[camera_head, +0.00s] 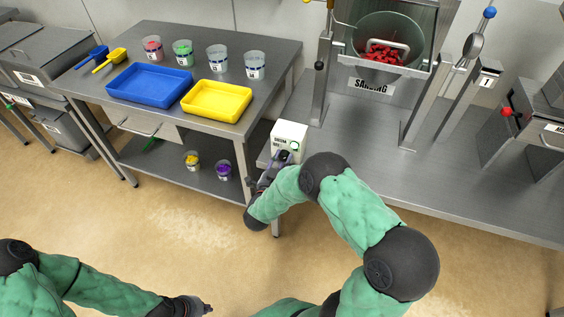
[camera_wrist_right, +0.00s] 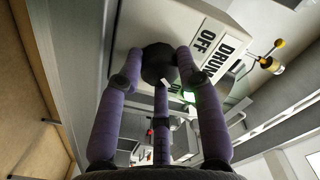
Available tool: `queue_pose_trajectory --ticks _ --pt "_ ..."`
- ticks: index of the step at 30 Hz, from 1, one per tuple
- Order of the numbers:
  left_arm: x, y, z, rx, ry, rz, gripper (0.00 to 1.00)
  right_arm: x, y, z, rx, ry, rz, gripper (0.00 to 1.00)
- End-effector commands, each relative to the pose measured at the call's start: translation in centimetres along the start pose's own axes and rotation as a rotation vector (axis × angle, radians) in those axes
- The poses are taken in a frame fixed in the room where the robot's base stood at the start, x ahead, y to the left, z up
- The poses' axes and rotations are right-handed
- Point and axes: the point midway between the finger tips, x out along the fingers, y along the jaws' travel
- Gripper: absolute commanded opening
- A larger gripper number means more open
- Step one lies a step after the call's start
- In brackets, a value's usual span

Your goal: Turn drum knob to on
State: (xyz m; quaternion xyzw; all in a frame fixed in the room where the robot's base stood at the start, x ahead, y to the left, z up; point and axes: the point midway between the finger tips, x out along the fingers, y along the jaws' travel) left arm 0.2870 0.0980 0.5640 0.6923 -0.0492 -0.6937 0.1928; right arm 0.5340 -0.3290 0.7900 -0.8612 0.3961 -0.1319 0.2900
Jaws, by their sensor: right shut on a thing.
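The drum control box (camera_head: 290,136) is white and stands at the left end of the steel bench. In the right wrist view, its face (camera_wrist_right: 150,22) carries the words DRUM and OFF, with a lit green light (camera_wrist_right: 189,96) beside a partly hidden label. The black drum knob (camera_wrist_right: 158,60) sits between the purple fingers of my right gripper (camera_wrist_right: 160,75), which is shut on it. A small white mark shows on the knob's lower side. In the head view, my right gripper (camera_head: 282,160) is at the box's front. My left gripper (camera_head: 203,307) is low in the picture, away from the box; its fingers are unclear.
A steel table (camera_head: 270,50) at left holds a blue tray (camera_head: 150,84), a yellow tray (camera_head: 217,100), several cups and two scoops. A drum (camera_head: 380,30) with red pieces stands above the bench (camera_head: 350,135). Levers rise beside it. The floor in front is open.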

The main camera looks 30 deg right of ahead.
Motion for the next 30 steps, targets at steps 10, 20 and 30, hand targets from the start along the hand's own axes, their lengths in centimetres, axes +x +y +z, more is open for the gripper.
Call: queue_pose_trajectory --ticks 10,20,30 --pt "0.53 -0.19 -0.02 0.000 0.000 0.000 0.00 0.38 -0.44 -0.61 0.140 0.017 -0.005 0.03" --pt "0.57 -0.21 -0.02 0.000 0.000 0.000 0.00 0.40 -0.41 -0.65 0.162 0.018 -0.004 0.03" --pt "0.57 -0.20 -0.02 0.000 0.000 0.000 0.00 0.35 -0.31 -0.58 0.159 0.016 -0.002 0.59"
